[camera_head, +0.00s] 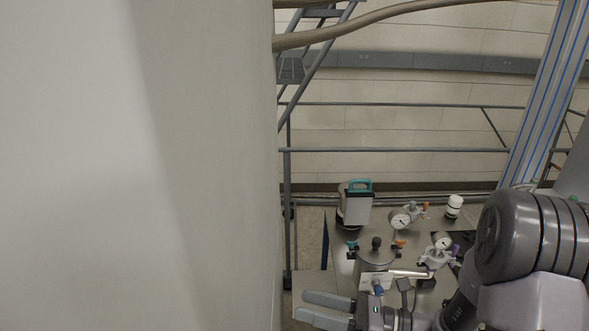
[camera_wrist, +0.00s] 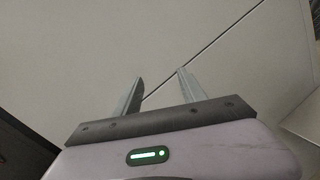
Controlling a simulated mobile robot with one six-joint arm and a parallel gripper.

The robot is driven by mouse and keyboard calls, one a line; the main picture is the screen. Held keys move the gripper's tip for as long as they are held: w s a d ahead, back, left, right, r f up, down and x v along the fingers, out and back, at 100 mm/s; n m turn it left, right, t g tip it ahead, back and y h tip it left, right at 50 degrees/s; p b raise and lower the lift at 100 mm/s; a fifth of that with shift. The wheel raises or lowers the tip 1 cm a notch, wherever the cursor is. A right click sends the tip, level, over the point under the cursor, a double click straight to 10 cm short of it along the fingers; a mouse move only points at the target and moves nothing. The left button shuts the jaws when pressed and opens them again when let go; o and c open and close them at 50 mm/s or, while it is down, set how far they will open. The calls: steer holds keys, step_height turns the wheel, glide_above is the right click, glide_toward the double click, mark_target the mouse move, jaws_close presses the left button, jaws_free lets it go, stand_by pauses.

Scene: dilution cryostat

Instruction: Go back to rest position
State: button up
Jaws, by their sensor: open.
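My gripper (camera_head: 318,309) is at the bottom of the head view, pointing left, with its two grey fingers apart and nothing between them. In the wrist view my gripper (camera_wrist: 157,82) also shows open and empty, in front of a plain pale surface with a dark seam. My arm comes in from the lower right of the head view. The gripper's fingers are close to the right edge of a large pale wall-like surface (camera_head: 200,160); I cannot tell the exact gap.
Behind my gripper a metal worktop (camera_head: 345,262) holds a teal-handled container (camera_head: 356,205), a lidded metal vessel (camera_head: 375,258), gauges (camera_head: 399,221) with valves, and a white bottle (camera_head: 454,206). A grey railing (camera_head: 400,150) and a blue-striped column (camera_head: 545,90) stand beyond.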

steer(key=s+a+n+g, duration=0.1)
steer(key=n, duration=0.1)
steer(key=s+a+r+n+g+h, duration=0.1)
steer(key=s+n+g, duration=0.1)
steer(key=s+a+r+n+g, duration=0.1)
steer(key=s, duration=0.1)
steer(key=shift+s+r+n+g+h, duration=0.15)
steer(key=shift+n+g+h, duration=0.15)
steer(key=shift+n, duration=0.1)
steer(key=s+n+g+h, duration=0.2)
steer(key=s+n+h, duration=0.4)
steer(key=s+n, duration=0.1)
steer(key=d+r+n+t+h, duration=0.8)
steer(key=d+n+t, duration=0.1)
steer(key=f+b, duration=0.1)
steer(key=s+f+g, duration=0.1)
steer(key=f, duration=0.1)
steer(key=s+f+g+b, duration=0.1)
steer(key=f, duration=0.1)
steer(key=shift+s+f+b, duration=0.1)
steer(key=shift+s+b, duration=0.1)
steer(key=shift+b, duration=0.1)
